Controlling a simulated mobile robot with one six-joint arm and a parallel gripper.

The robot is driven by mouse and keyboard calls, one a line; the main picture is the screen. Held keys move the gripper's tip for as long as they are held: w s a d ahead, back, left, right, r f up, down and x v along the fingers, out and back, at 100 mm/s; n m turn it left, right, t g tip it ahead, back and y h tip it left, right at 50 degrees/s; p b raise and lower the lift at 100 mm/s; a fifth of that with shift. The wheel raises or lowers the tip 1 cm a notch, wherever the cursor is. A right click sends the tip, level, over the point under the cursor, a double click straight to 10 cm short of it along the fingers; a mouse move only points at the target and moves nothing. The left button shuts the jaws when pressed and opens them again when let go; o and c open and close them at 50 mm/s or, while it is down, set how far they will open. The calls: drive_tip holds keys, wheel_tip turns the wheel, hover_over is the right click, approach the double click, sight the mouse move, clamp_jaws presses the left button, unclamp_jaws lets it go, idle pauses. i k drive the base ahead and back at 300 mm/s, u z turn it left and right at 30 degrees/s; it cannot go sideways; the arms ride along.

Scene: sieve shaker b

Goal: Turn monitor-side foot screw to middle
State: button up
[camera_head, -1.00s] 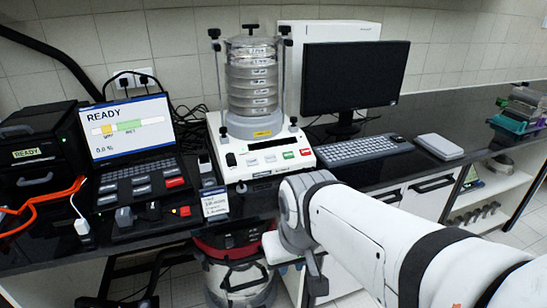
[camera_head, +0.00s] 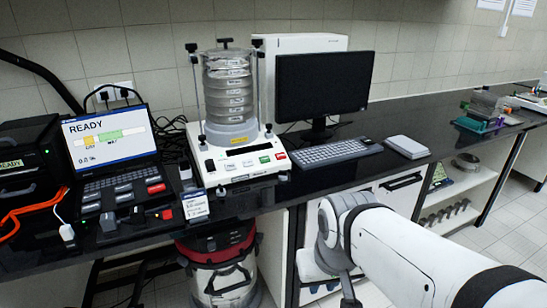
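The sieve shaker (camera_head: 236,160) stands on the black bench, with a clear stack of sieves (camera_head: 229,90) clamped between rods on its white base. A small dark foot, likely the monitor-side foot screw (camera_head: 283,177), shows under the base's front right corner. Its turn position is too small to read. Another dark foot (camera_head: 221,192) shows at the front left corner. My arm comes in from the lower right. Its wrist is in front of and below the bench edge, right of the shaker and apart from it. The fingers cannot be made out, so their opening does not show.
The monitor (camera_head: 322,84) and keyboard (camera_head: 332,152) stand right of the shaker. A laptop (camera_head: 110,140) reading READY and a small label card (camera_head: 195,206) are left of it. A red-topped vacuum (camera_head: 217,262) stands below the bench. The floor at the right is free.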

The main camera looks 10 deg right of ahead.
sight(282, 175)
drive_tip(key=z, duration=0.05)
drive_tip(key=i, duration=1)
drive_tip(key=z, duration=0.05)
